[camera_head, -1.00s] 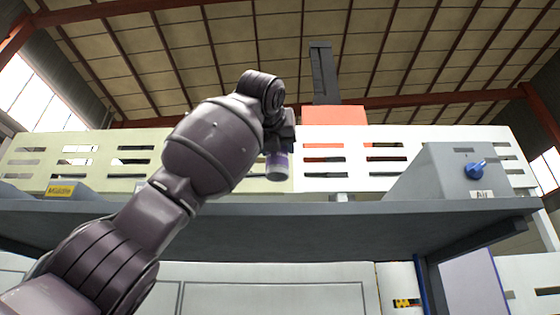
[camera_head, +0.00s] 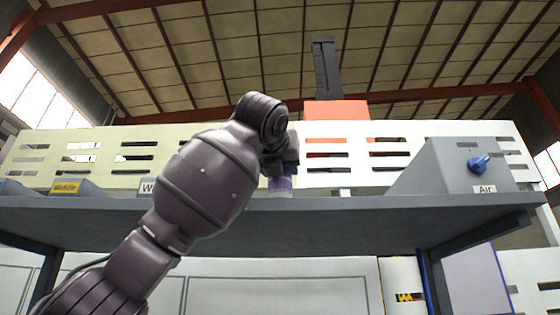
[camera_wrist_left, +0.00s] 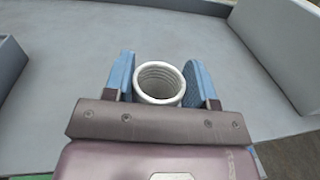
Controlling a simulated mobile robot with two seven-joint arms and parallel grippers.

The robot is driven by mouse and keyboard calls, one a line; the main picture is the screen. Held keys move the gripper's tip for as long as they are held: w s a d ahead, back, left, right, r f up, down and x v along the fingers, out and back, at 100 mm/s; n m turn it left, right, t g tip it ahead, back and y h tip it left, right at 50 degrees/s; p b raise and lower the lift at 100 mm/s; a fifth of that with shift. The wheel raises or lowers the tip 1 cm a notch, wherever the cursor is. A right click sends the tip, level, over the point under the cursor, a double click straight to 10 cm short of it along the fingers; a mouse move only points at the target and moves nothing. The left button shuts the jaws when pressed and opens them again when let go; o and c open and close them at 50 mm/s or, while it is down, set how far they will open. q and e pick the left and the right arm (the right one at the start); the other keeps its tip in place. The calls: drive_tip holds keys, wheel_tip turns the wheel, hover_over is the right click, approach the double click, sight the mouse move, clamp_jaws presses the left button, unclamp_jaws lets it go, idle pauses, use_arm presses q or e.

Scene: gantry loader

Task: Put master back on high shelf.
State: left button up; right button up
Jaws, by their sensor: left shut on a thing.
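The master appears to be a short hollow cylinder. The cylinder is near the shelf's front edge. Whether it touches the shelf is unclear. My right gripper is out of view.
A grey box with a blue knob and an "Air" label (camera_head: 455,166) stands at the shelf's right. A "Middle" label (camera_head: 66,187) and a partly hidden "W" label (camera_head: 148,188) are at the left. A slotted panel (camera_head: 430,150) runs behind.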

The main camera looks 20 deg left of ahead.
use_arm(q)
drive_tip(key=shift+s+f+b, duration=0.1)
drive_tip(key=shift+f+b, duration=0.3)
drive_tip(key=shift+f, duration=0.15)
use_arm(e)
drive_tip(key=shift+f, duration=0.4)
use_arm(q)
drive_tip(key=o, duration=1.2)
drive_tip(key=s+b, duration=0.1)
drive_tip(key=s, duration=0.2)
drive_tip(key=s+d+b, duration=0.1)
drive_tip(key=s, duration=0.3)
drive_tip(key=s+b, duration=0.1)
drive_tip(key=s, duration=0.2)
drive_tip(key=shift+s+d, duration=0.2)
drive_tip(key=shift+s, duration=0.2)
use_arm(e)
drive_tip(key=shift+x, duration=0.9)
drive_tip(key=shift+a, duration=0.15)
